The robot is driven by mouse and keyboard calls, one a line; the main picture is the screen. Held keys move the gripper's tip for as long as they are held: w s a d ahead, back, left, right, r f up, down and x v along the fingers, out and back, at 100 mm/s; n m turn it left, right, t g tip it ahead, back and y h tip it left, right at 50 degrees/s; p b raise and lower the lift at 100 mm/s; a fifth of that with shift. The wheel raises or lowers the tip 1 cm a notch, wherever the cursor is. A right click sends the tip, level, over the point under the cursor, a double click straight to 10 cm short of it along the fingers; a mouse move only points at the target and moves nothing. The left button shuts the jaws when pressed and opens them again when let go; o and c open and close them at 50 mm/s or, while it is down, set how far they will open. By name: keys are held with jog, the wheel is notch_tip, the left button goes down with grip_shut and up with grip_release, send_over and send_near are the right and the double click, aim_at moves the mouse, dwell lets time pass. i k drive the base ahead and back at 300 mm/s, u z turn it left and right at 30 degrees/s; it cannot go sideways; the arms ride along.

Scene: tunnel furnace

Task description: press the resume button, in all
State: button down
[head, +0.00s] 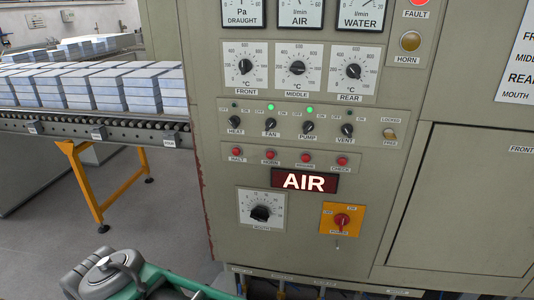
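The control panel (222,215) of the furnace cabinet fills the middle of the head view. A row of small red buttons runs across it, below the switch row. The third from the left is the resume button (305,157); its small label below is blurred but seems to read RESUME. The halt button (237,152) and horn button (270,155) are to its left, the check button (342,161) to its right. Nothing covers these buttons. My gripper's fingers are not in view.
A lit AIR display (304,180) is just below the buttons, with a black dial (261,213) and red rotary switch (341,221) lower. Fan and pump lamps glow green; the fault lamp (419,2) is red. A roller conveyor (90,127) carries stacked blocks at left.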

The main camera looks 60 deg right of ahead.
aim_at(305, 158)
jog(key=z, duration=2.25)
